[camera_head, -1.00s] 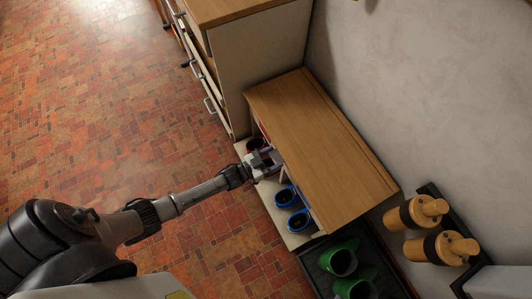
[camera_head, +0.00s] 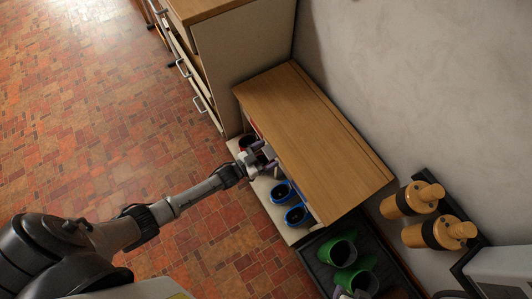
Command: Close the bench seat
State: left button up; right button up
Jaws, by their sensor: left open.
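The bench (camera_head: 305,140) has a wooden seat top and stands along the wall. From this steep angle I cannot tell how far its seat is raised. My left gripper (camera_head: 264,159) is open at the front edge of the seat, near the middle-left of the bench. It looks empty; whether its fingers touch the seat edge is unclear. A small grey piece at the bottom edge, over the green boots, looks like part of my right gripper; its jaws cannot be made out.
Blue shoes (camera_head: 296,215) and a red pair stand on the bench's low shelf. Green boots (camera_head: 342,252) stand on a dark tray to the right. A cabinet (camera_head: 240,55) with drawer handles adjoins the bench's left end. The tiled floor in front is clear.

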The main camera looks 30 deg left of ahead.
pick_arm(q)
jog(key=shift+s+r, duration=0.1)
jog(key=p+v, duration=0.5)
jog(key=v, duration=0.9)
jog(key=shift+w, duration=0.2)
